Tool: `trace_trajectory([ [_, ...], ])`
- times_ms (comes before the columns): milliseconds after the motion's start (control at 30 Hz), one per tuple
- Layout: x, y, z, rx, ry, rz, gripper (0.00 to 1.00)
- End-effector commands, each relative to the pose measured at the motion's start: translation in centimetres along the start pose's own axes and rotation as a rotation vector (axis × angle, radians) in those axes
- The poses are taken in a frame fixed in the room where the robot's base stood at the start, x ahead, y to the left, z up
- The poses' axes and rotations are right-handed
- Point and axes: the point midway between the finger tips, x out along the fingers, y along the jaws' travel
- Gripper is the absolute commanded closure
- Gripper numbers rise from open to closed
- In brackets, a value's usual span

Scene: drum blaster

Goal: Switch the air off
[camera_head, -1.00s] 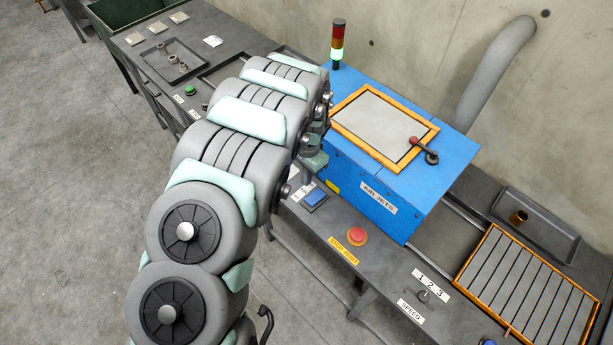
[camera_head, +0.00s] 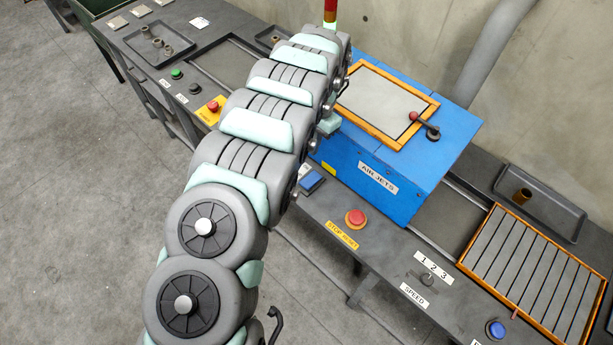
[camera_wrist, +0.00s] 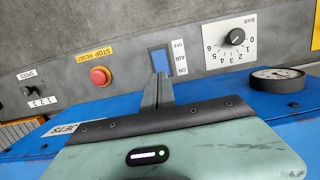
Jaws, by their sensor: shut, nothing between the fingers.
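The blue air switch (camera_wrist: 159,61) sits on the grey panel beside a white label (camera_wrist: 180,57) marked AIR, ON and OFF. In the head view the switch (camera_head: 311,182) shows in front of the blue AIR JETS housing (camera_head: 375,166). I cannot tell which way the switch is set. My gripper (camera_wrist: 158,80) is shut and empty in the wrist view, its fingertips in line with the near, ON end of the switch. I cannot tell whether they touch it. In the head view my arm hides most of the gripper.
A red STOP RESET button (camera_wrist: 100,76) and a speed knob (camera_wrist: 27,91) lie left of the switch in the wrist view. A BAR dial (camera_wrist: 237,37) and a round gauge (camera_wrist: 277,77) lie right. The housing's orange-framed lid (camera_head: 388,105) carries a red-knobbed handle (camera_head: 424,123).

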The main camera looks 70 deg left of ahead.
Motion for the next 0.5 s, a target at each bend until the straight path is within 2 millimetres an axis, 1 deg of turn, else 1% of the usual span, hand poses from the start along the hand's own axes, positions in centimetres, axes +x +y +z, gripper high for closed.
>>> trace_trajectory([
  [167, 0.2, 0.0, 0.0, 0.000, 0.000, 0.001, 1.00],
  [267, 0.9, 0.0, 0.0, 0.000, -0.001, 0.001, 1.00],
  [367, 2.4, 0.0, 0.1, 0.000, -0.002, 0.003, 1.00],
  [500, 5.1, 0.1, 0.2, 0.001, -0.005, 0.005, 1.00],
])
